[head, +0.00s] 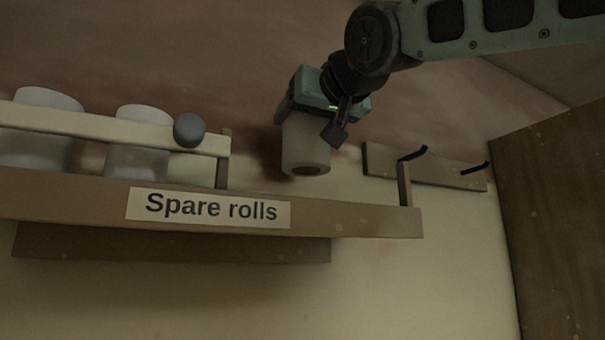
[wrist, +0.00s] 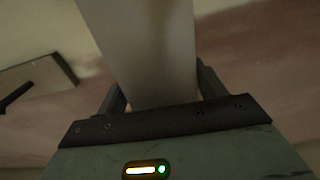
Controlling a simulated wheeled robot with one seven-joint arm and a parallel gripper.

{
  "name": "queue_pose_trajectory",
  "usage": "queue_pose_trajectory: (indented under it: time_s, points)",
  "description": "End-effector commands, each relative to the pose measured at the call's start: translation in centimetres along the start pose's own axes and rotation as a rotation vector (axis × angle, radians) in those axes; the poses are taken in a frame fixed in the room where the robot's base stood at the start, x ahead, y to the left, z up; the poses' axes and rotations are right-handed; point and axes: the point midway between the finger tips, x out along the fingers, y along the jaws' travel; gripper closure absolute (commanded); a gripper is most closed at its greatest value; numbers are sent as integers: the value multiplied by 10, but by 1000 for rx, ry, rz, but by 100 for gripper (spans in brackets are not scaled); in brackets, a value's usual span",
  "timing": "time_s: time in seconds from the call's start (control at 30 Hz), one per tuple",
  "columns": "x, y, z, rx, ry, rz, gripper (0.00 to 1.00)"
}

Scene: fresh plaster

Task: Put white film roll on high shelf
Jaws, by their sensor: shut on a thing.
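My gripper (head: 312,115) is shut on the white film roll (head: 306,152). It holds the roll roughly upright, with its dark core hole showing at the lower end. In the wrist view the roll (wrist: 145,50) stands between the fingers and fills the upper middle. In the head view the roll appears above the right part of the high shelf (head: 365,219), which is labelled "Spare rolls". I cannot tell how far behind the shelf's front edge it is, and I see no contact with the shelf.
Two pale rolls (head: 137,157) stand on the shelf's left part behind a rail (head: 90,124) with a grey knob (head: 189,130). A post (head: 405,184) stands at the shelf's right end. A hook board (head: 440,172) is on the wall. A wooden cabinet (head: 555,210) is at the right.

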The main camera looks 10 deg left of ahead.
Motion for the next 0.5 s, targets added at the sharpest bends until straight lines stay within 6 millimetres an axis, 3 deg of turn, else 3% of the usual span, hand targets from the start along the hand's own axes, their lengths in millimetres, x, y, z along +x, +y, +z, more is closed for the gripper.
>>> queue_pose_trajectory:
  time_s: [0.5]
  points:
    - [-1,-1,60,1,2,-3,62]
